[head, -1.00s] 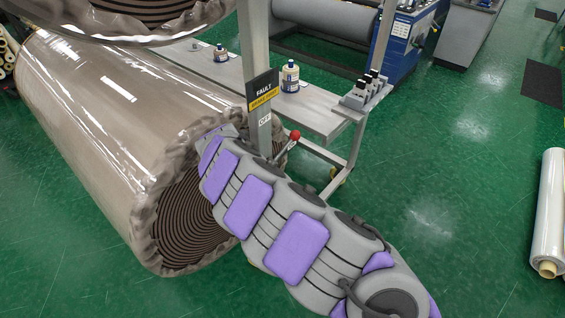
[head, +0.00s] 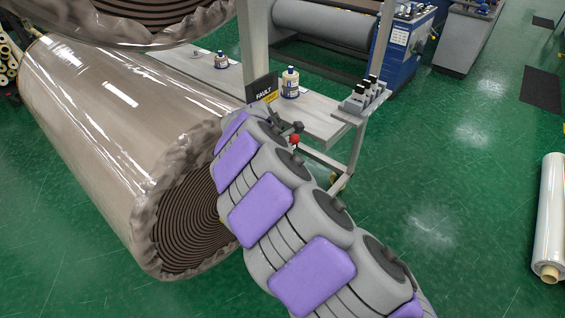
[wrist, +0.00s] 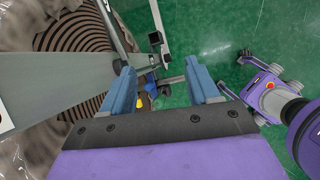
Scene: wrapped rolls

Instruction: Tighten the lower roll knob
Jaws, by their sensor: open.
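The lower roll (head: 95,120) is a large wrapped roll at the left in the head view, with a dark ringed end face (head: 185,228). The ringed end also shows in the wrist view (wrist: 88,38), at upper left. My gripper (wrist: 162,88) is open, its two blue fingers apart, with nothing visibly held. A small dark round part (wrist: 117,66) sits by the grey post near the left finger; I cannot tell if it is the knob. A small yellow piece (wrist: 139,103) shows between the fingers. In the head view my arm hides the gripper and most of the roll's near post.
A black FAULT sign (head: 262,88) and a red ball-ended lever (head: 294,139) are close to my arm. Behind is a grey bench (head: 325,123) with bottles. An upper roll (head: 150,20) hangs above. Green floor is clear at right, before a white roll (head: 550,215).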

